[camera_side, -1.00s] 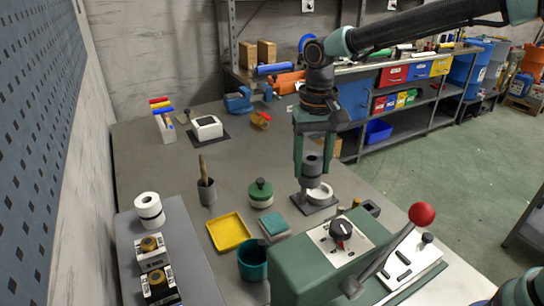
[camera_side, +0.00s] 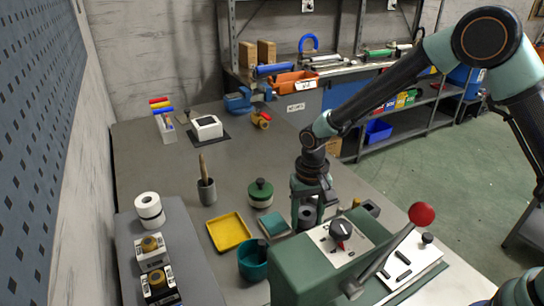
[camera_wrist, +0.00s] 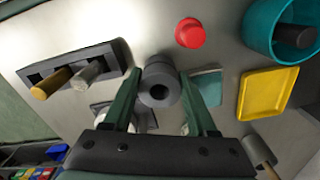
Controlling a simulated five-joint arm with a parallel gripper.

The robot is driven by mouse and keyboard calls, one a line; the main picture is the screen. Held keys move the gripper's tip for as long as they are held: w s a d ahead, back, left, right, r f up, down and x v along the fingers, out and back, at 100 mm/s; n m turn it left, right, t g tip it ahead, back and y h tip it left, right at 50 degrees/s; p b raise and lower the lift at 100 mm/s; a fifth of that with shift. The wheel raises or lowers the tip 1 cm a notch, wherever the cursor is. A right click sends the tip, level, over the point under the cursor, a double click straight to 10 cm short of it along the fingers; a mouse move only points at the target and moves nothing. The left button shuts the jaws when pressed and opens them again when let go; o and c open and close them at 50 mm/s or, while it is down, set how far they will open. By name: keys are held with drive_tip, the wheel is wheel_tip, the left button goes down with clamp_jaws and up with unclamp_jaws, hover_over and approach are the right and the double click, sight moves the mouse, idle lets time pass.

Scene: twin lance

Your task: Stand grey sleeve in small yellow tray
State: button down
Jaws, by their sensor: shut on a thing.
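The grey sleeve (camera_side: 306,216) is between the green fingers of my gripper (camera_side: 309,207), which is shut on it. The small yellow tray (camera_side: 229,232) lies flat and empty to the left of the sleeve. In the wrist view the tray (camera_wrist: 268,93) is to the right.
A teal pad (camera_side: 274,224) lies between the sleeve and tray. A teal cup (camera_side: 253,260) stands in front of the tray. A green lidded pot (camera_side: 260,193) and a grey cup with a stick (camera_side: 206,191) stand behind. The green machine with a red-knobbed lever (camera_side: 421,214) is close at right.

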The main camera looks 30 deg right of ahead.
drive_tip(key=shift+f, duration=0.1)
drive_tip(key=shift+c, duration=2.4)
unclamp_jaws()
wheel_tip(320, 180, up, 12)
drive_tip(key=s+d+r+n+t, duration=0.3)
drive_tip(key=s+d+r+t, duration=0.2)
drive_tip(key=s+d+r, duration=0.6)
drive_tip(key=shift+s+d, duration=0.65)
drive_tip(key=shift+d, duration=0.2)
drive_tip(key=shift+o, duration=0.3)
drive_tip(key=shift+s+d+f+n+t, duration=0.15)
drive_tip(key=shift+s+d+n+t, duration=0.05)
drive_tip(key=shift+s+n+t, duration=0.15)
